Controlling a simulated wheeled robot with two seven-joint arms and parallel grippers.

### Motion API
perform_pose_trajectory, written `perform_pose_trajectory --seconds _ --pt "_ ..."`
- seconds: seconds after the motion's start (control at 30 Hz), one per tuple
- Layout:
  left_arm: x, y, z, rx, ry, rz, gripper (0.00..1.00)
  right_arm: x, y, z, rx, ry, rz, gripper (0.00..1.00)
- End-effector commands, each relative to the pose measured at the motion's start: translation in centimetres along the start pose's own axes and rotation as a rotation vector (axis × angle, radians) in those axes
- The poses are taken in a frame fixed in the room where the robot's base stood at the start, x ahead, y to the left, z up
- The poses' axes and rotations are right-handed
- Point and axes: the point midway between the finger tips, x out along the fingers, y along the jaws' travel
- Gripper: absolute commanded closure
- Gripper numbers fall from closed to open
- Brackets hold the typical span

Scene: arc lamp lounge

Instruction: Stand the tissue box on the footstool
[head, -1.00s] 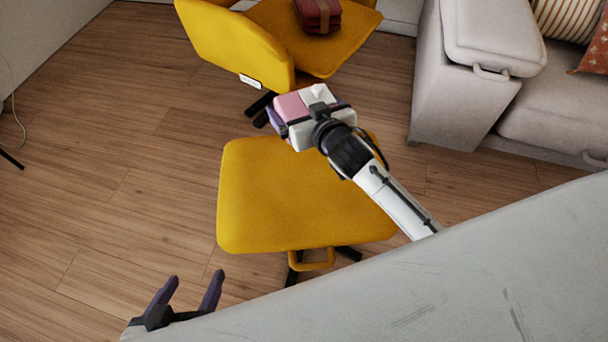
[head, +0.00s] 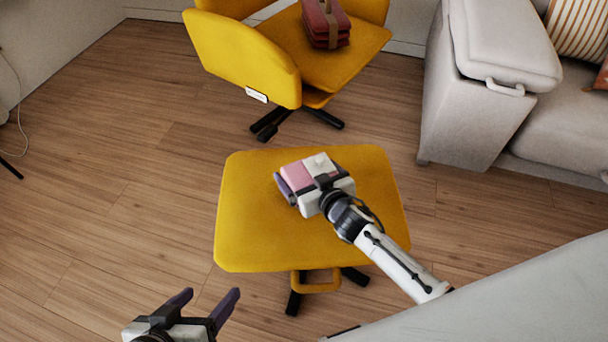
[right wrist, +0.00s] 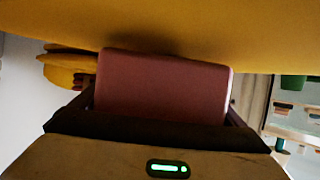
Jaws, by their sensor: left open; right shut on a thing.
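The tissue box (head: 296,176), pink and white with a small white tuft on top, is in the right gripper (head: 311,184) over the middle of the yellow footstool (head: 262,235). My right gripper is shut on it. In the right wrist view the box (right wrist: 162,84) is a dull pink block between the fingers, its far end close against the yellow footstool surface (right wrist: 215,35). I cannot tell whether it touches. My left gripper (head: 210,296) is open and empty, in front of the footstool at the lower left.
A yellow swivel chair (head: 240,55) with a strapped dark red bundle (head: 326,25) on its seat stands behind the footstool. A light grey sofa (head: 470,120) is at the right. Wooden floor (head: 110,170) lies clear at the left.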

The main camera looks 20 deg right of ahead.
Motion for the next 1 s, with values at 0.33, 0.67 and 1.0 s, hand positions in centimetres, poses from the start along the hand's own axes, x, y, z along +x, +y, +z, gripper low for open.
perform_pose_trajectory --seconds 0.33,0.67,1.0 --pt "0.2 0.1 0.2 0.004 -0.009 0.004 0.32 0.2 0.0 0.1 0.001 0.004 0.000 0.38" --pt "0.2 0.1 0.0 0.008 -0.012 0.008 0.32 0.2 0.0 0.4 0.000 0.001 0.001 0.00" --pt "-1.3 -0.5 -0.3 -0.025 0.034 -0.029 0.32 -3.9 0.0 -0.2 0.002 -0.002 0.000 0.00"
